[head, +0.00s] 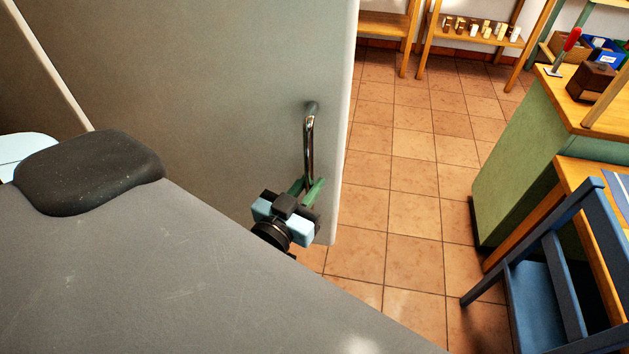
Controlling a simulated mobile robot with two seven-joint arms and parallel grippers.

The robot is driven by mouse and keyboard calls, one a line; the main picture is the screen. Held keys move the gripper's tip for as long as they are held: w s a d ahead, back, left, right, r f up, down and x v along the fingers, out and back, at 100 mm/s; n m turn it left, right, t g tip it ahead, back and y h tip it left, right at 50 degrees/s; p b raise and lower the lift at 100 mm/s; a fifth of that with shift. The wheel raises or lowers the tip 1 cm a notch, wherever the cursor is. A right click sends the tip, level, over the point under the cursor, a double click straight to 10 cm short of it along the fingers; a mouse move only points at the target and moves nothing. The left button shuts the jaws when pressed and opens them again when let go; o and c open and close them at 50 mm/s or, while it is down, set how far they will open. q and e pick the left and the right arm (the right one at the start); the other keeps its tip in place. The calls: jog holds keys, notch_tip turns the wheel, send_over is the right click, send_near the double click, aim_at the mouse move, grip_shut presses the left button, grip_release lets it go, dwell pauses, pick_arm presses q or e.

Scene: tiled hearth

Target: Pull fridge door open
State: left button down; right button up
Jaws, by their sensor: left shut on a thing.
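The fridge door (215,85) is a large grey panel with a pale right edge, filling the upper left of the head view. A curved metal handle (309,145) stands out near its right edge. My left gripper (311,187) is at the lower end of the handle, with its greenish fingers shut on it. Part of the gripper's arm is hidden behind the grey surface in front. My right gripper is not in view.
Tiled floor (400,200) lies clear right of the door. A blue chair (540,290) and a green cabinet (520,170) with a wooden top stand on the right. Wooden shelves (480,38) with small jars stand at the back.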

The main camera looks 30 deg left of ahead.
pick_arm(q)
jog(key=shift+s+d+f, duration=0.1)
jog(key=shift+s+f, duration=0.05)
jog(key=shift+s, duration=0.35)
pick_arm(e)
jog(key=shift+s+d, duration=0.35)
pick_arm(q)
jog(key=c, duration=1.7)
grip_release()
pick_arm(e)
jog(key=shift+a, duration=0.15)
